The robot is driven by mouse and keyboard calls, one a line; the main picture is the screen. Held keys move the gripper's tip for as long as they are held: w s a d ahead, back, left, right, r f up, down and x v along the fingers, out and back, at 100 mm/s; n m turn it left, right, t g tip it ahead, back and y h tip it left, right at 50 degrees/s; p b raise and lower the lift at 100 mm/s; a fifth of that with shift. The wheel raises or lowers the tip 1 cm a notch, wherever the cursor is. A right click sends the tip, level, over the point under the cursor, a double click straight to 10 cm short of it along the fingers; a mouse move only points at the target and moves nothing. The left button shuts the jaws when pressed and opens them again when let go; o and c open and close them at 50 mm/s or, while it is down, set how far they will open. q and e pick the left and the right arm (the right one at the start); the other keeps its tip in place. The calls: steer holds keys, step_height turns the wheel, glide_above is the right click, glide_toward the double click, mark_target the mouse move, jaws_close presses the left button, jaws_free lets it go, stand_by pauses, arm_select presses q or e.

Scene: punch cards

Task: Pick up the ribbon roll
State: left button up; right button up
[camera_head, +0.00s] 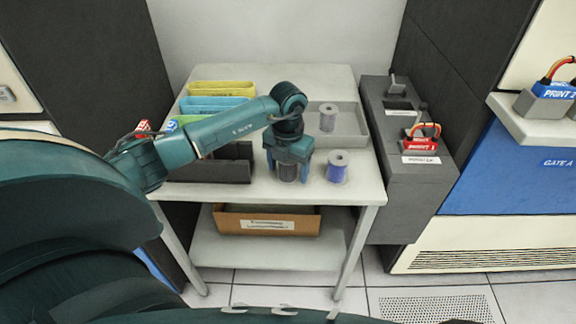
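A dark ribbon roll (288,173) stands near the front edge of the light table (222,187). A blue ribbon roll (337,168) with a pale spool stands to its right, and a grey ribbon roll (327,117) stands farther back in a shallow grey tray. My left gripper (288,174) points down over the dark roll, with one finger on each side of it. The fingers are close to the roll's sides; I cannot tell whether they touch it. The gripper hides the roll's top. My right gripper is not in view.
The grey tray (350,141) lies at the table's right. Yellow (222,88) and blue (213,103) trays stand at the back left, with a dark holder (220,171) in front. A cardboard box (225,222) sits on the lower shelf. A grey cabinet (405,185) adjoins on the right.

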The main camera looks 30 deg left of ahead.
arm_select(q)
steer(key=c, duration=1.1)
steer(key=shift+r, duration=0.1)
